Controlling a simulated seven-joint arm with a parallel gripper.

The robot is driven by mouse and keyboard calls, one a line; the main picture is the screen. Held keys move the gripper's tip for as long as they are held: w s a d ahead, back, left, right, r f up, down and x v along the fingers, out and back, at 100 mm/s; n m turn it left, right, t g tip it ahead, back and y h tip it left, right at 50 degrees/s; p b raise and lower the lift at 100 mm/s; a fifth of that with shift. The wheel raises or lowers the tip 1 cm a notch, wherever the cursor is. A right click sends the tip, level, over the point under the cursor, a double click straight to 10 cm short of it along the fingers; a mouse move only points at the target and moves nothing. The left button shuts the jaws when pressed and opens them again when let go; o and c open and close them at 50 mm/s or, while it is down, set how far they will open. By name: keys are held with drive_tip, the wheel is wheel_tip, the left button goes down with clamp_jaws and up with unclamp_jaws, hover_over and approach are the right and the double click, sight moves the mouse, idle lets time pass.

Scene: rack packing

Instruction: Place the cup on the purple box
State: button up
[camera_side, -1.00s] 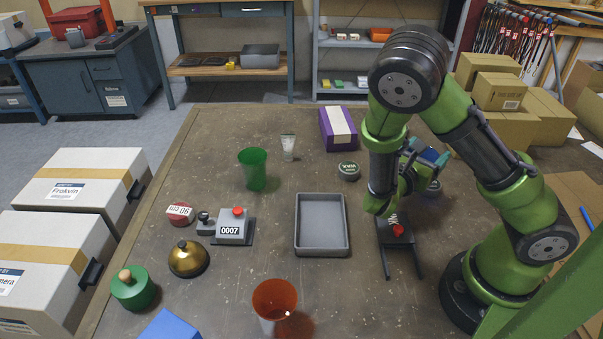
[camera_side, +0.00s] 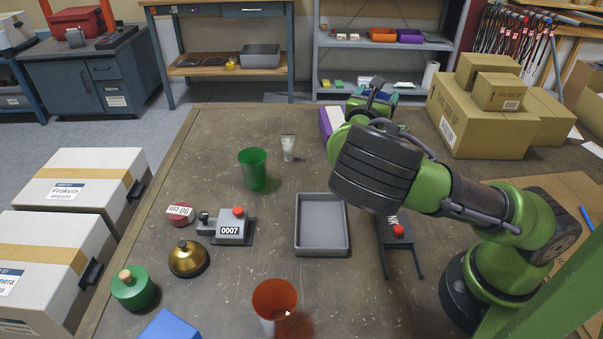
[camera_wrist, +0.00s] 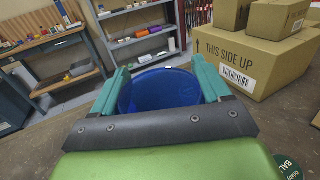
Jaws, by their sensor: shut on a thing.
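A translucent blue cup (camera_wrist: 158,92) is between the two teal fingers of my gripper (camera_wrist: 157,84) in the wrist view, and the fingers are shut on it. In the side view my gripper (camera_side: 374,98) is at the far end of the table, and my arm hides most or all of the cup. The purple box (camera_side: 326,124) with a white top stripe lies at the far edge, partly behind my arm. My gripper is at its right in the picture. I cannot tell the height between the cup and the box.
A green cup (camera_side: 253,170) and a small tube (camera_side: 288,147) stand left of the box. An orange cup (camera_side: 274,302) stands at the front. A grey tray (camera_side: 322,251) sits mid-table. Cardboard boxes (camera_side: 470,125) stand at the back right.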

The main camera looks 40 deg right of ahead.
drive_tip(key=shift+w+f, duration=0.3)
drive_tip(key=shift+w, duration=0.05)
drive_tip(key=shift+t, duration=0.3)
drive_tip(key=shift+w+d+f, duration=0.9)
drive_tip(key=shift+w+d, duration=0.05)
drive_tip(key=shift+w, duration=1.5)
drive_tip(key=shift+w+d+f, duration=0.85)
drive_tip(key=shift+w+d, duration=0.15)
drive_tip(key=shift+w, duration=1.45)
drive_tip(key=shift+w+d+f, duration=0.9)
drive_tip(key=shift+w+d, duration=0.05)
drive_tip(key=shift+w, duration=1.5)
drive_tip(key=shift+f, duration=0.1)
